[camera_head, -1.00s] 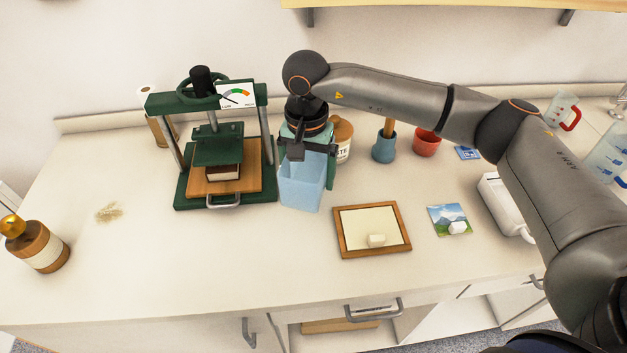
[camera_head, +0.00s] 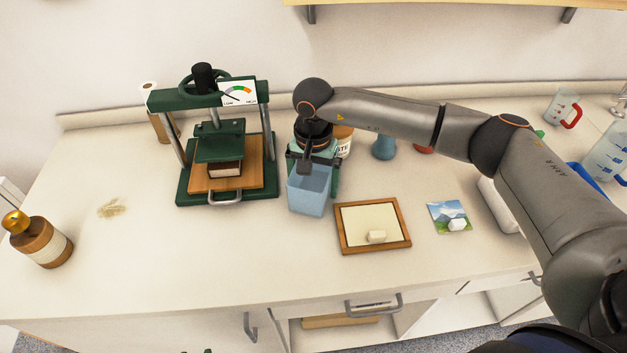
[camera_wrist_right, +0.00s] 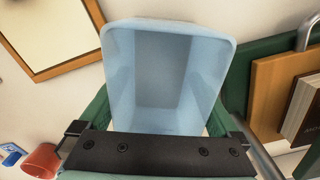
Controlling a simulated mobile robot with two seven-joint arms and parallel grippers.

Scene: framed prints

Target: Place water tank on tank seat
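The water tank (camera_head: 309,193) is a light blue, open-topped box, upright at the end of my right arm. In the right wrist view the tank (camera_wrist_right: 165,80) fills the middle, empty, above the dark gripper bar (camera_wrist_right: 155,153). The green device (camera_head: 334,178), which seems to hold the tank seat, stands right behind the tank and is mostly hidden by it and the gripper. I cannot tell whether the tank's bottom touches the seat. My left gripper is out of view.
A green press (camera_head: 222,150) with a book stands close on the left. A wooden frame (camera_head: 342,243) and a landscape print (camera_head: 450,217) lie to the right. A labelled jar (camera_head: 344,140) and blue pot (camera_head: 383,147) are behind. A brown bottle (camera_head: 38,240) stands far left.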

